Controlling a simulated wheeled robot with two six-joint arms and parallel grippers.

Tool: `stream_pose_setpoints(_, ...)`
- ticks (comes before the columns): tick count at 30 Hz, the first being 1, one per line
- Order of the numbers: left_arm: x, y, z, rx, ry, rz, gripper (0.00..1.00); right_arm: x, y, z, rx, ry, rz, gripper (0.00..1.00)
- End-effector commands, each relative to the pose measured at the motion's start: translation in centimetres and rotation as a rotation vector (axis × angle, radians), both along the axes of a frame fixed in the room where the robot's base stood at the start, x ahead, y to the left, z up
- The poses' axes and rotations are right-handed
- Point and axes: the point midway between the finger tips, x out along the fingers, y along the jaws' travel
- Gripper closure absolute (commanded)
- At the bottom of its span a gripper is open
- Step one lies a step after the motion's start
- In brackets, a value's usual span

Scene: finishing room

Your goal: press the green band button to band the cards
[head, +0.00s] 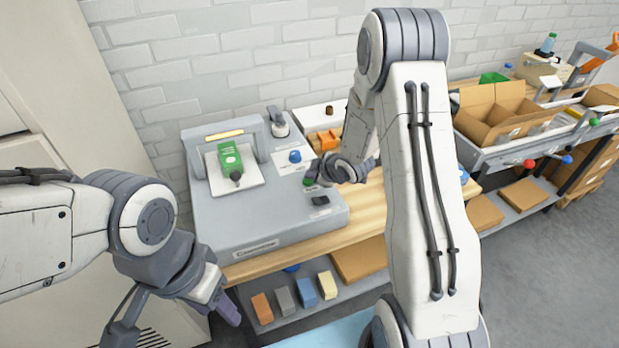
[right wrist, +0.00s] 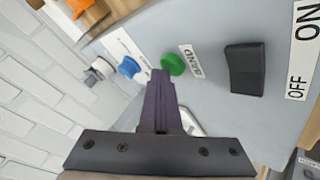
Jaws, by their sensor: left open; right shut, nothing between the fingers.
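The green band button (right wrist: 173,64) sits on the grey machine's sloped panel beside a BAND label in the right wrist view. It also shows small in the head view (head: 308,181), partly covered by my right gripper (head: 317,184). My right gripper is shut and empty, its dark fingertips (right wrist: 160,78) right by the green button; I cannot tell whether they touch it. A green block (head: 229,158), perhaps the cards, lies on a white plate under the machine's arch. My left gripper (head: 222,304) is open and empty, low in front of the bench.
Several coloured blocks (head: 306,292) lie on the lower shelf. Open cardboard boxes (head: 490,112) stand at the right.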

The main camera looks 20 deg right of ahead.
Motion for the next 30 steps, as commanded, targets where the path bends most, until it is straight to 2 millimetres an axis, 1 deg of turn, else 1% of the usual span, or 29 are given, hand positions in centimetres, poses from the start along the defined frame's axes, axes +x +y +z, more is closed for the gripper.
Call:
stream_pose_setpoints(1, 0.0, 0.0, 0.4, 0.000, 0.000, 0.000, 0.50, 0.0, 0.0, 0.4, 0.000, 0.001, 0.000, 1.00)
stream_pose_setpoints(7, 0.0, 0.0, 1.3, 0.000, 0.000, 0.000, 0.50, -0.1, 0.0, 1.5, 0.000, 0.002, -0.001, 1.00)
stream_pose_setpoints(17, 0.0, 0.0, 1.2, 0.000, 0.000, 0.000, 0.50, 0.0, 0.0, 1.5, 0.000, 0.001, 0.001, 1.00)
stream_pose_setpoints(20, 0.0, 0.0, 1.5, 0.000, 0.000, 0.000, 0.50, 0.0, 0.0, 1.9, 0.000, 0.000, 0.000, 1.00)
stream_pose_setpoints(23, 0.0, 0.0, 2.2, 0.000, 0.000, 0.000, 0.50, 0.0, 0.0, 2.6, 0.000, 0.000, 0.000, 1.00)
stream_pose_setpoints(30, 0.0, 0.0, 4.3, 0.000, 0.000, 0.000, 0.50, 0.0, 0.0, 5.2, -0.001, 0.000, 0.001, 1.00)
